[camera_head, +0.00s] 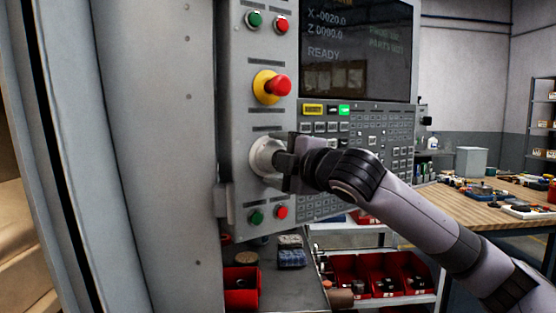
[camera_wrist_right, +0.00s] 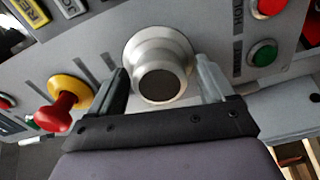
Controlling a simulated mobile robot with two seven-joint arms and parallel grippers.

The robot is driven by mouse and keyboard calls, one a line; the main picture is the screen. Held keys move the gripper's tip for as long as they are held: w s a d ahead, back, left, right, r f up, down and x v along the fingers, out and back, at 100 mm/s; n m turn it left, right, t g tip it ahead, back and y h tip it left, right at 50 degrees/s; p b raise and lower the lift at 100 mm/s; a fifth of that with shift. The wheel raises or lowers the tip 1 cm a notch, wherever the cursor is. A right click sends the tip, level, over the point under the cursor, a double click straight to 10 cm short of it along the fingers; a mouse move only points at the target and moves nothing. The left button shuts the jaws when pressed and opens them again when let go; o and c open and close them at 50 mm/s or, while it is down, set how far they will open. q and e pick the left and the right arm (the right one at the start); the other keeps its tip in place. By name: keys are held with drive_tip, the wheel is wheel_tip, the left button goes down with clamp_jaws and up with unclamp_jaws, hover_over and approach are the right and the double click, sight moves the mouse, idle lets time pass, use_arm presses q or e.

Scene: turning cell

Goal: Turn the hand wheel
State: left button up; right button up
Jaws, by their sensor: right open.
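The hand wheel (camera_head: 264,158) is a round silver knob on the grey control panel, below the yellow and red emergency stop. My right gripper (camera_head: 286,160) is at the wheel and hides part of it in the head view. In the right wrist view the wheel (camera_wrist_right: 160,68) shows a dark round centre and a wide silver rim. There the open right gripper (camera_wrist_right: 163,88) has one finger on each side of the wheel. I see a gap at the right finger; I cannot tell whether the left finger touches. My left gripper is not in view.
The emergency stop (camera_head: 272,87) sits just above the wheel, with green and red buttons above and below. A screen (camera_head: 358,45) reads READY. Red bins (camera_head: 380,275) stand below, and a wooden workbench (camera_head: 480,205) with tools is at right.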

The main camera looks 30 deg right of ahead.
drive_tip(key=s+b, duration=0.2)
drive_tip(key=s, duration=0.5)
idle(0.5)
drive_tip(key=s+a+f+m+g+y, duration=0.1)
drive_tip(key=s+a+f+m+g, duration=0.3)
drive_tip(key=f, duration=1.1)
drive_tip(key=w+a+f+m+g+y, duration=0.1)
drive_tip(key=a+f+g, duration=0.2)
drive_tip(key=a+f, duration=0.85)
drive_tip(key=s+d+f+m+g+h, duration=0.3)
drive_tip(key=s+f+m+g, duration=0.5)
drive_tip(key=s+f, duration=1.55)
drive_tip(key=w+a+f+t+y, duration=0.1)
drive_tip(key=w+f+t+y, duration=0.2)
drive_tip(key=w+f+t, duration=0.4)
drive_tip(key=shift+a+f+m+t, duration=0.3)
drive_tip(key=shift+a+f+m, duration=0.1)
drive_tip(key=shift+f, duration=0.75)
